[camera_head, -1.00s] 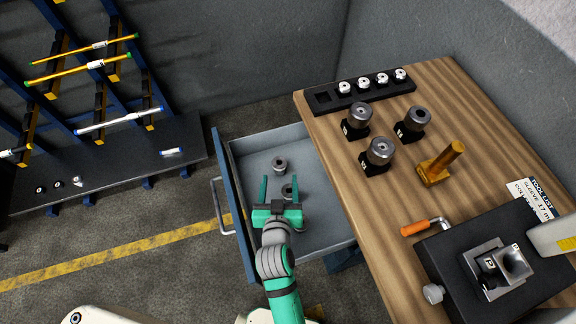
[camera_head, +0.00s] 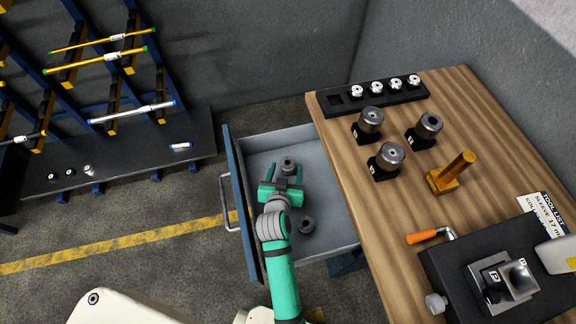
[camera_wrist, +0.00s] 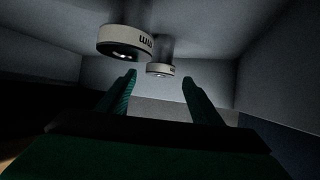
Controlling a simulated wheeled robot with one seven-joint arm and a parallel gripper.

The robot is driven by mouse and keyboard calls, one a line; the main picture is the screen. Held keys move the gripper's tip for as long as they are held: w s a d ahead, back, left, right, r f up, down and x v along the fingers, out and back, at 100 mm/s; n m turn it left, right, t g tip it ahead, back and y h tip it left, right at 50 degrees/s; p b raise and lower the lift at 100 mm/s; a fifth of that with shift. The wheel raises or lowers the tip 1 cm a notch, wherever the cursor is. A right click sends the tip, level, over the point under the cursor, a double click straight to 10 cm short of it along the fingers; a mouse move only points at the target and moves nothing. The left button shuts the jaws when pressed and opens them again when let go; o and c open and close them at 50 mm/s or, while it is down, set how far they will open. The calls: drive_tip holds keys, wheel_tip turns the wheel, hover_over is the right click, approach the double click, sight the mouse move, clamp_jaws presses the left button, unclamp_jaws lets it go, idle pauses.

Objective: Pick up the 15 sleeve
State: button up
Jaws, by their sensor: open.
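In the head view a dark grey sleeve (camera_head: 288,164) stands in the open drawer (camera_head: 322,178), just beyond my gripper (camera_head: 284,170). Another grey sleeve (camera_head: 306,224) stands in the drawer to the right of my wrist. My gripper is open over the drawer, and its palm and wrist hide part of the drawer floor. The wrist view looks upside down. A nearer sleeve (camera_wrist: 125,42) with a white label band shows there at upper left. A farther sleeve (camera_wrist: 160,69) shows between the open fingers. Only "mm" can be made out, not the size numbers. Nothing is held.
The drawer's blue front (camera_head: 240,205) and handle (camera_head: 229,203) stand to the left. The wooden bench (camera_head: 400,205) is to the right, with several black-based holders, a yellow post (camera_head: 452,172) and an orange-handled key (camera_head: 430,237). A bar rack stands at back left.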

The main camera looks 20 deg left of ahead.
sight(288, 167)
drive_tip(key=shift+x, duration=1.3)
clamp_jaws()
drive_tip(key=shift+r, duration=0.15)
